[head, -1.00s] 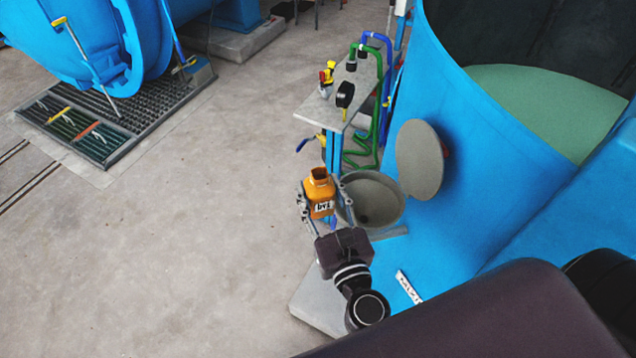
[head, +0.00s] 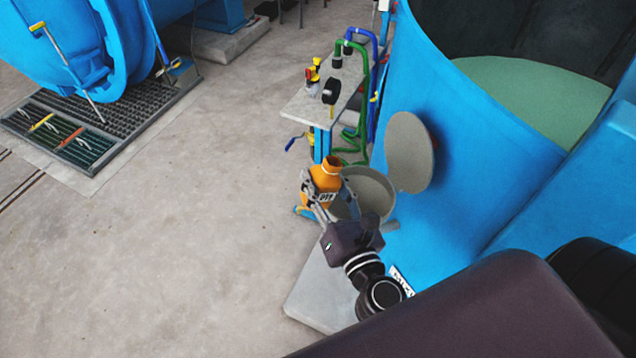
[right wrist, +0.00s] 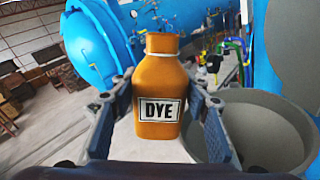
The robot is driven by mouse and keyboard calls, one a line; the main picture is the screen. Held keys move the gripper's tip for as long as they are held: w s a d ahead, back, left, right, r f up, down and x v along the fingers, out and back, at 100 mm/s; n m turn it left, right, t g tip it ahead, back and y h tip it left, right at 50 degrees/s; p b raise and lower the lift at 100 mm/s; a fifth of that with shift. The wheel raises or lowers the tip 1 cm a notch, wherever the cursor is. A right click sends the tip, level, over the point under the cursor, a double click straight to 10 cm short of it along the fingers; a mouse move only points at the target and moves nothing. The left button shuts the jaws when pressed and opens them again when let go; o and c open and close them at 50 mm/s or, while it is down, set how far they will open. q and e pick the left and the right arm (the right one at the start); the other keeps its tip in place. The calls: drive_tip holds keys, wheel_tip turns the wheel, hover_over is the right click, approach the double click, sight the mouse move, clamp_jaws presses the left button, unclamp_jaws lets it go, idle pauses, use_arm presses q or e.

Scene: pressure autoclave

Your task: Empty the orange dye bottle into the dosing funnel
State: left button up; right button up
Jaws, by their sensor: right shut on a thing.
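The orange dye bottle (head: 326,178) is open at the neck and carries a DYE label; it also shows in the right wrist view (right wrist: 160,85). My right gripper (head: 318,188) is shut on it, one finger on each side. The bottle is tilted slightly to the right in the head view. The dosing funnel (head: 371,190), a round grey bowl, is just right of the bottle, its lid (head: 409,152) standing open. The bottle hides part of the funnel's left rim. In the right wrist view the funnel (right wrist: 268,130) is at the right. My left gripper is not in view.
The blue vessel wall (head: 455,160) rises right of the funnel. A grey shelf (head: 309,108) with a gauge, a valve and green and blue hoses stands behind it. The floor (head: 180,220) to the left is clear.

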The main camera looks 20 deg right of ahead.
drive_tip(key=shift+d+m, duration=0.15)
drive_tip(key=shift+m, duration=0.45)
drive_tip(key=shift+m+b, duration=0.4)
drive_tip(key=shift+a+f+m+b, duration=0.1)
drive_tip(key=shift+a+m+b, duration=0.2)
drive_tip(key=shift+m, duration=0.3)
drive_tip(key=shift+a+f+m+b, duration=0.1)
drive_tip(key=shift+a+m+b, duration=0.15)
drive_tip(key=shift+m, duration=0.35)
drive_tip(key=shift+a+f+m+b, duration=0.15)
drive_tip(key=shift+m+b, duration=0.25)
drive_tip(key=shift+m, duration=0.3)
drive_tip(key=shift+f+m+b, duration=0.25)
drive_tip(key=shift+m+b, duration=0.3)
drive_tip(key=shift+m, duration=0.65)
drive_tip(key=shift+a, duration=0.1)
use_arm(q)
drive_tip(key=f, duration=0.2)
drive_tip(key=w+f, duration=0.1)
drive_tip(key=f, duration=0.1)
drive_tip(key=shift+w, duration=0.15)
use_arm(e)
drive_tip(key=shift+w, duration=0.1)
use_arm(q)
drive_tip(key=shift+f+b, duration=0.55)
drive_tip(key=shift+b, duration=0.05)
use_arm(e)
drive_tip(key=shift+f+m, duration=0.3)
drive_tip(key=shift+m, duration=0.4)
